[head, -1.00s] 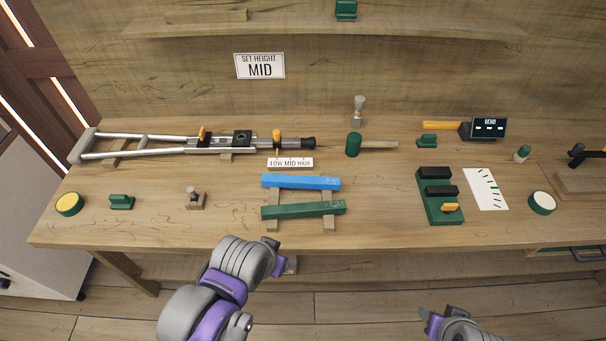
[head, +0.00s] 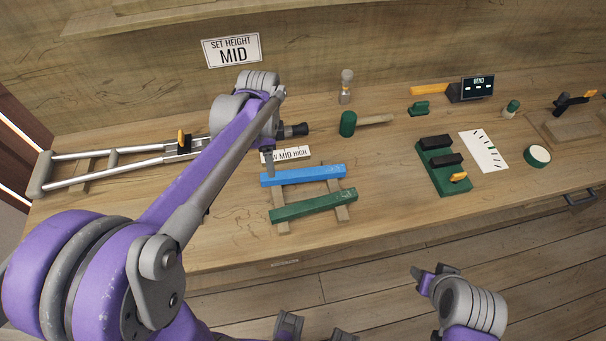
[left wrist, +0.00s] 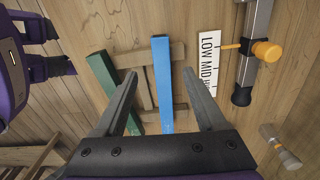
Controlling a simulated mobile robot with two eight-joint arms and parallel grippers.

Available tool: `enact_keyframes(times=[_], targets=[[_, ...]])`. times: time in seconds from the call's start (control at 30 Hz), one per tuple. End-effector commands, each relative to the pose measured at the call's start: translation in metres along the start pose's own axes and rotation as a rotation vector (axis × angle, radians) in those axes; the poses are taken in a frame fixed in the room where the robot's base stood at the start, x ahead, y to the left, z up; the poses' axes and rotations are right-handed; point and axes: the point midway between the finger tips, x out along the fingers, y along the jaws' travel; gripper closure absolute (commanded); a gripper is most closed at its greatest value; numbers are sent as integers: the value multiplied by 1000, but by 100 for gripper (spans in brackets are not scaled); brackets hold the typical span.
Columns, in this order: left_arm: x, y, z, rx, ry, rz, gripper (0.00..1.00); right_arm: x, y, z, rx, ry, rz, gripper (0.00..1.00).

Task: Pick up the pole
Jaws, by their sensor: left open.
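A blue bar (head: 303,175) and a green bar (head: 313,206) lie side by side across wooden rails on the bench. A silver crutch (head: 110,157) with a dark rubber tip (head: 294,130) lies behind them, partly hidden by my left arm. I cannot tell which of these is the pole. My left gripper (head: 269,165) is over the bench by the blue bar's left end. In the left wrist view its open fingers (left wrist: 160,76) stand either side of the blue bar (left wrist: 161,88), with nothing clearly held. My right gripper (head: 434,271) is empty, its fingers apart, in front of the bench.
A LOW MID HIGH label (head: 287,154) lies between the crutch and blue bar. A green-headed mallet (head: 348,124), a green block with black pads (head: 443,166) and a marked card (head: 483,151) lie to the right. A SET HEIGHT MID sign (head: 232,50) is on the wall.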

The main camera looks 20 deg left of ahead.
Motion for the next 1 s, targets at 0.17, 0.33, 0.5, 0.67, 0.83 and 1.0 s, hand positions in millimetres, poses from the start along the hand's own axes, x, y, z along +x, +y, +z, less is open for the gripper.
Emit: enact_keyframes(times=[0.17,0.33,0.5,0.67,0.83,1.0], targets=[[20,0,0,-1,0,-1,28,2,0,2,0,-1,0,50],[36,-2,-2,-1,1,-1,28,2,0,2,0,-1,0,50],[62,-4,-5,-1,1,-2,28,2,0,2,0,-2,0,50],[74,-3,-5,-1,1,-2,28,3,0,3,0,-2,0,50],[74,-3,-5,-2,1,-2,28,3,0,3,0,-2,0,50],[74,-3,-4,-2,1,-2,49,3,0,3,0,-2,0,50]])
